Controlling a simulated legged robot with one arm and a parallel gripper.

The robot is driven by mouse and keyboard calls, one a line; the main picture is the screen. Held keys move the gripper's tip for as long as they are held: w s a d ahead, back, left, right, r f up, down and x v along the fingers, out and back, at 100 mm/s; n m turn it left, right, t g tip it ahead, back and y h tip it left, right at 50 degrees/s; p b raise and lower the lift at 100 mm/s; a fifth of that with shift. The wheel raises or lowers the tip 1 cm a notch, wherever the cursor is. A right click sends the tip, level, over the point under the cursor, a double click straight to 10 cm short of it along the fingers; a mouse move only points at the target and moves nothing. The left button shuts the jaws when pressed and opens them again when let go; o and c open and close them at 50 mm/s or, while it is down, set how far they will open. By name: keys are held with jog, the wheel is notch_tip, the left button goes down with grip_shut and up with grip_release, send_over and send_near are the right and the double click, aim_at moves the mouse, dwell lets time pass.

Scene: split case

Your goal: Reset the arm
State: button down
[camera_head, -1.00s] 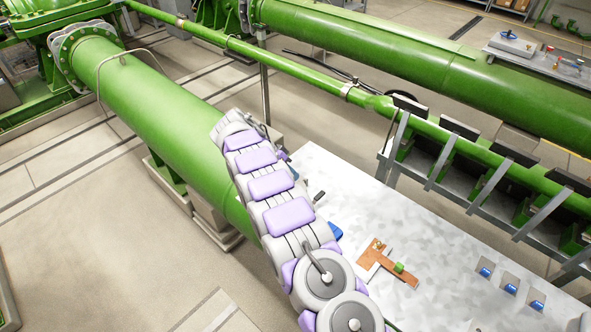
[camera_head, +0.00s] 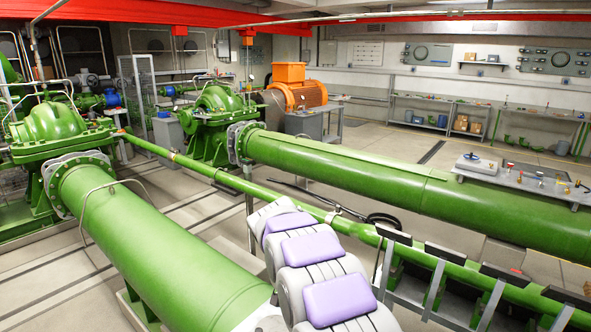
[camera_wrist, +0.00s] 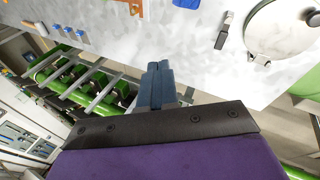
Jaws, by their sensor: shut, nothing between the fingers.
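My gripper (camera_wrist: 160,84) shows in the wrist view as two dark blue-grey fingers pressed together, with nothing between them. It appears over the edge of a pale metal table (camera_wrist: 185,45). My arm shows at the lower middle of the head view, with grey links and purple pads. The gripper itself cannot be made out there.
In the wrist view, a round grey piece (camera_wrist: 285,30) and a dark-handled tool (camera_wrist: 223,30) lie on the table. Blue-topped parts (camera_wrist: 67,35) are at left. In the head view, large green pipes (camera_head: 150,245) flank my arm. A rack (camera_head: 440,285) stands right.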

jog(key=s+d+r+n+y, duration=0.1)
jog(key=s+d+r, duration=0.3)
jog(key=s+d, duration=0.25)
jog(key=s+d+n+y, duration=0.1)
jog(key=s+d+y, duration=0.1)
jog(key=s, duration=1.4)
jog(key=s+d+n+y, duration=0.2)
jog(key=s, duration=1.5)
jog(key=shift+n+g, duration=0.3)
jog(key=shift+g, duration=0.1)
jog(key=shift+s+a, duration=0.1)
jog(key=shift+a, duration=0.05)
jog(key=shift+a, duration=0.3)
jog(key=shift+d, duration=0.3)
jog(key=shift+a, duration=0.2)
